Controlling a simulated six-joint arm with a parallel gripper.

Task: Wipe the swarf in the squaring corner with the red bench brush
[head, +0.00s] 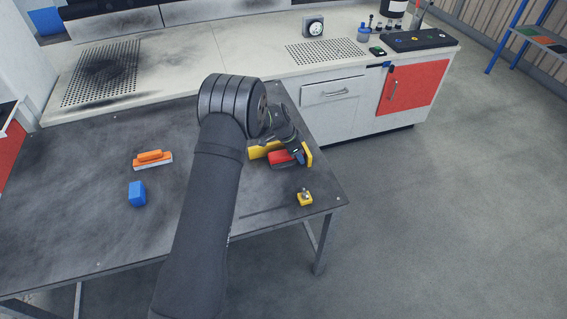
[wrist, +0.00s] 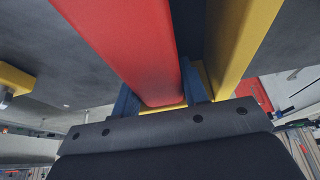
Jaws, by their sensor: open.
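A red block-like thing, probably the red bench brush (head: 281,159), lies at the right end of the dark table, beside yellow bars, probably the squaring corner (head: 309,155). My gripper (head: 299,156) is low over it, with a blue fingertip showing. In the wrist view the red thing (wrist: 128,45) runs between my open gripper's blue fingers (wrist: 160,94). A yellow bar (wrist: 240,38) runs along its right side. I cannot tell whether the fingers touch the red thing. Bristles and swarf cannot be made out; my arm hides part of the corner.
An orange brush-like block with a pale base (head: 152,160) and a blue block (head: 137,194) lie on the left of the table. A small yellow piece with a knob (head: 305,198) is near the right front edge. A white bench (head: 230,77) stands behind.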

